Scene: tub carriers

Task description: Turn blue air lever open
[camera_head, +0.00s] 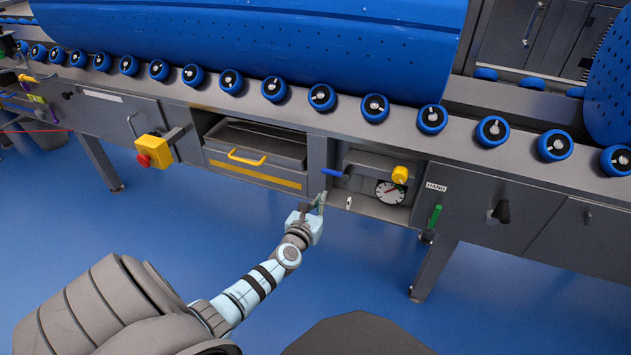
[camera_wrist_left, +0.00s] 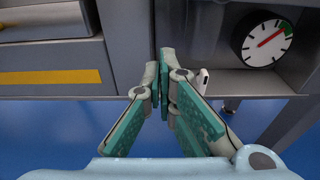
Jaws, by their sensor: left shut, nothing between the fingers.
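The blue air lever (camera_head: 335,173) sticks out to the left, roughly level, at the upper left of the gauge recess in the head view. The wrist view does not show it. My left gripper (camera_head: 322,197) is just below the lever and appears apart from it. In the left wrist view the gripper's green-padded fingers (camera_wrist_left: 164,62) are shut together with nothing between them. They point at the grey post beside the recess. My right gripper is not in view.
The recess holds a round gauge (camera_head: 390,192), a yellow knob (camera_head: 400,174) and a small white switch (camera_head: 348,203). A drawer (camera_head: 250,145) with a yellow handle is on the left. A green handle (camera_head: 435,215) is on the right. Blue rollers (camera_head: 322,97) line the rail above.

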